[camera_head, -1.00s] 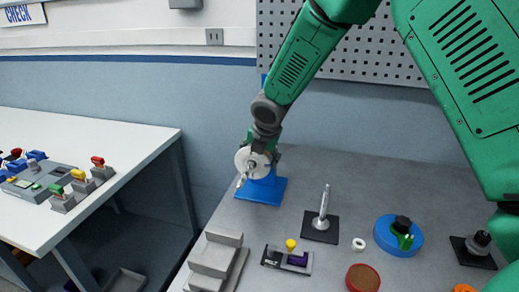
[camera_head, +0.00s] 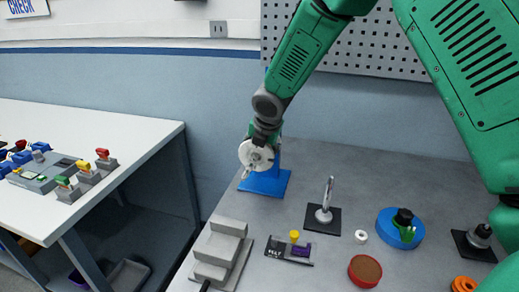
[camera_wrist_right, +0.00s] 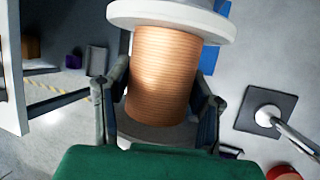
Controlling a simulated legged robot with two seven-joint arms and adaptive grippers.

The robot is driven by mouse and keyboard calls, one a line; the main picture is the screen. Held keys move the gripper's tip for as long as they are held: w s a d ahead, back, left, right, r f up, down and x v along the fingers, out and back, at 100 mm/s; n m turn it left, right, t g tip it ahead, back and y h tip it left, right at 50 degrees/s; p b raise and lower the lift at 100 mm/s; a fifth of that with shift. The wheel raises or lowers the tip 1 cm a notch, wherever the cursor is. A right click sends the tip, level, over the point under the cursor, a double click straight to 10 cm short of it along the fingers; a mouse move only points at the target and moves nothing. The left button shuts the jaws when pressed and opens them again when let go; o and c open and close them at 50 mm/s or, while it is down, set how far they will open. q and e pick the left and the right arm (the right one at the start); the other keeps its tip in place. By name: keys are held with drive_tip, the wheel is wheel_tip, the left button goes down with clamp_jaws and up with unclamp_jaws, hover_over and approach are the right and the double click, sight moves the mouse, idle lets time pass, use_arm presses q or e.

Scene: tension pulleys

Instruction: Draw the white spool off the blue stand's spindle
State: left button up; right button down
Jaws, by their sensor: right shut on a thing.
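The white spool (camera_head: 256,157) shows its round face in the head view, in front of the blue stand (camera_head: 265,184) at the back left of the grey table. In the right wrist view the spool has a white flange (camera_wrist_right: 170,20) and a copper-coloured winding (camera_wrist_right: 162,72). My right gripper (camera_head: 264,141) is shut on the spool; in the wrist view its fingers (camera_wrist_right: 158,108) lie on both sides of the winding. The spindle is mostly hidden, so I cannot tell how far the spool sits on it. My left gripper is not in view.
A post on a dark base (camera_head: 323,216) stands right of the blue stand. Grey stepped blocks (camera_head: 220,250), a small labelled holder (camera_head: 290,252), a white ring (camera_head: 361,236), a red round pot (camera_head: 365,270) and a blue disc (camera_head: 400,228) are nearby. A white table (camera_head: 90,130) is at left.

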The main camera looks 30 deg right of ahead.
sight(252, 161)
drive_tip(key=shift+s+a+f, duration=0.2)
drive_tip(key=shift+s+a, duration=0.25)
drive_tip(key=shift+s+a+f, duration=0.1)
drive_tip(key=shift+s+a, duration=0.75)
drive_tip(key=shift+a, duration=0.05)
idle(0.6)
drive_tip(key=shift+p, duration=0.6)
drive_tip(key=shift+a, duration=0.1)
drive_tip(key=shift+s+a+r, duration=0.25)
drive_tip(key=shift+s+a, duration=0.7)
drive_tip(key=shift+a, duration=0.3)
drive_tip(key=shift+r+p, duration=0.25)
drive_tip(key=shift+p, duration=0.15)
drive_tip(key=shift+a, duration=0.1)
idle(0.5)
